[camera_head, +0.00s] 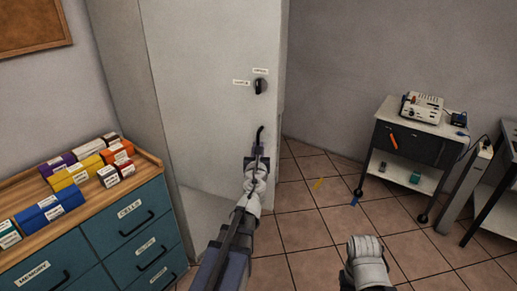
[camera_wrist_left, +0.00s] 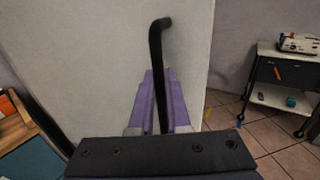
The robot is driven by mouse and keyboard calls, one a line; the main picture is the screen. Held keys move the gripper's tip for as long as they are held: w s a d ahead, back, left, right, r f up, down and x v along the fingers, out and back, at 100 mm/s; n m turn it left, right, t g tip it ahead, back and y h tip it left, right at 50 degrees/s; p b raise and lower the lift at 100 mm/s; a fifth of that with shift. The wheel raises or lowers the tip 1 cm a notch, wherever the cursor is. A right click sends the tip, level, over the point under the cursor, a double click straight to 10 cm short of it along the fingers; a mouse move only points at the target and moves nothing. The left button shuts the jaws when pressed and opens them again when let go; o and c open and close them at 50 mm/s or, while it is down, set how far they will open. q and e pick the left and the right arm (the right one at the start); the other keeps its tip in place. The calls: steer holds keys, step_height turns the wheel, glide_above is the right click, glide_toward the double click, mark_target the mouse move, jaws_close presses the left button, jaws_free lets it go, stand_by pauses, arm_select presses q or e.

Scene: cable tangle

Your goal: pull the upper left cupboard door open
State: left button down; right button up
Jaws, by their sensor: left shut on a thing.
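The pale grey cupboard door (camera_head: 210,75) fills the upper middle of the head view. Its black bar handle (camera_head: 261,133) has a bent top end that shows above my left gripper (camera_head: 257,160). In the left wrist view the handle (camera_wrist_left: 157,60) runs down between the purple fingers of my left gripper (camera_wrist_left: 161,100), which is shut on it. The lower part of the handle is hidden by the gripper. I cannot tell whether the door stands ajar. My right gripper (camera_head: 366,258) is low in the head view, away from the door; its fingers cannot be made out.
A black knob (camera_head: 261,86) with two small labels sits above the handle. A teal drawer cabinet (camera_head: 130,215) with several small boxes on its wooden top stands at the left. A trolley (camera_head: 430,128) carrying a device stands at the right. Tiled floor (camera_head: 310,235) is mostly clear between.

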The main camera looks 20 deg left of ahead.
stand_by(0.3)
arm_select(q)
steer(key=c, duration=0.9)
jaws_free()
